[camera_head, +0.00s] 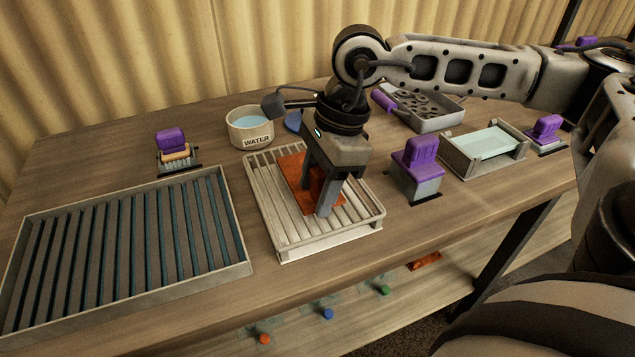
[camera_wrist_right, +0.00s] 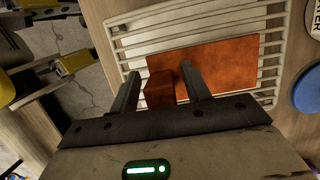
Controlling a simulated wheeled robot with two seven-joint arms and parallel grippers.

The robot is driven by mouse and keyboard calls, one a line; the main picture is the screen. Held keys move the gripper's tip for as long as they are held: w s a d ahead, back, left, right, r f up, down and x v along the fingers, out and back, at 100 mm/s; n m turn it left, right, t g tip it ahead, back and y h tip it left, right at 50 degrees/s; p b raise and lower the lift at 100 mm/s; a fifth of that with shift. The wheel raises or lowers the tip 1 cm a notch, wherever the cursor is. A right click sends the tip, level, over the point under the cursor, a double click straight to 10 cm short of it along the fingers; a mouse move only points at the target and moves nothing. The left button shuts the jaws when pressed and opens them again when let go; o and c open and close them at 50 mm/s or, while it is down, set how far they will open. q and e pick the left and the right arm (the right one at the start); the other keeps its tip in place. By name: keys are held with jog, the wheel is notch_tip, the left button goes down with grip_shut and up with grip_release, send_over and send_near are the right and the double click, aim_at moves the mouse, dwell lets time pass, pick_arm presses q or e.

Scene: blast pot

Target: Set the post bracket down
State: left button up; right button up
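The post bracket (camera_head: 291,166) is a rust-orange flat plate with a block-like post standing on it. It lies flat on a pale slatted rack (camera_head: 331,241) in the middle of the table. My right gripper (camera_head: 313,190) points down over the bracket, with a finger on each side of the post. In the right wrist view the bracket (camera_wrist_right: 222,66) shows under my right gripper (camera_wrist_right: 160,70). Narrow gaps show between the post and both fingers, so the gripper looks open around it. My left gripper is not in view.
A large grey slatted tray (camera_head: 125,250) fills the left of the table. A water bowl (camera_head: 250,127) stands behind the rack. A purple-topped fixture (camera_head: 418,170) and a shallow tray (camera_head: 483,147) stand at right. Coloured knobs (camera_head: 328,314) sit below the front edge.

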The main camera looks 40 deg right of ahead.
jog(key=v, duration=1.2)
jog(key=shift+r+p, duration=0.2)
jog(key=shift+p, duration=0.15)
jog(key=shift+a, duration=0.1)
